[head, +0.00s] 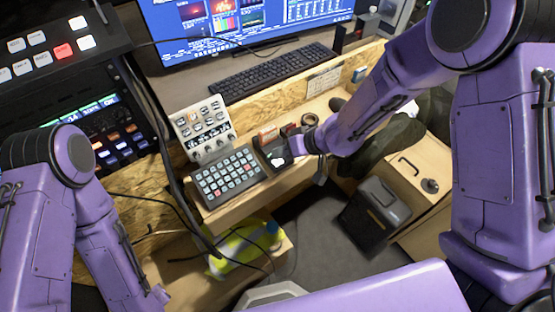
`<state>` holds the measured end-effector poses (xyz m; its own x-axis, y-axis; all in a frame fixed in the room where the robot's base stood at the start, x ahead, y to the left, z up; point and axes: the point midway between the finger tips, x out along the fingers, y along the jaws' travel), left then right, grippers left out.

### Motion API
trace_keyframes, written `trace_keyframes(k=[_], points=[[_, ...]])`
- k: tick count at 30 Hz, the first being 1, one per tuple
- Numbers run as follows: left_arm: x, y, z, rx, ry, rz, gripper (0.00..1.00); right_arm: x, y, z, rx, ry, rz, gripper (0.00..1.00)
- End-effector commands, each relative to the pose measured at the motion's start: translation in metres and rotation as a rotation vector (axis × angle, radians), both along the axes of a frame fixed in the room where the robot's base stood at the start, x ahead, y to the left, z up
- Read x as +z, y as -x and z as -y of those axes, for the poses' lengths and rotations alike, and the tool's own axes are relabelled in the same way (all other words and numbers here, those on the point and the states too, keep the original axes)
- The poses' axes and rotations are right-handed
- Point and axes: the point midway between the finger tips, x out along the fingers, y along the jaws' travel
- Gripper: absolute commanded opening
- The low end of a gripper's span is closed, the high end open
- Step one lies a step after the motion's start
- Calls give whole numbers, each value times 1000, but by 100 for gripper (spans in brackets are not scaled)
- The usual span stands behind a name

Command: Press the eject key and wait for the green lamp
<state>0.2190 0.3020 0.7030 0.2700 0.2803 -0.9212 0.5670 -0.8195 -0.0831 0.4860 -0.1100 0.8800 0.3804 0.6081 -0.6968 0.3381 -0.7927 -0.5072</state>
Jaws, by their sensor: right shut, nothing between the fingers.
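My right gripper (283,157) is small in the picture, at the end of the purple arm coming from the right. It is shut and empty, with its tip over or at a small dark device (262,146) on the wooden ledge. The gripper hides part of that device, and I cannot tell whether it touches it. Something orange-red shows at the device's back. I cannot make out an eject key or a lit green lamp there. My left arm comes in at the lower left; its gripper is not in view.
A grey keypad (228,177) and a white control panel (203,130) sit left of the dark device. Behind are a black keyboard (270,72) and a monitor (235,22). A rack of lit buttons (100,140) stands left. A black bin (375,208) stands lower right.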

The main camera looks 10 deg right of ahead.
Motion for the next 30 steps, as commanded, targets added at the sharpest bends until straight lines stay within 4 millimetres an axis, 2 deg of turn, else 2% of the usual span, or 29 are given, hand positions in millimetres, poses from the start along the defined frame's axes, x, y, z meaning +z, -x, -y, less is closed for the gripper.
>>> trace_keyframes(k=[30], points=[[1, 0, 0, 0, 0, 0, 43, -11, 0, 0, 0, 0, 0, 0]])
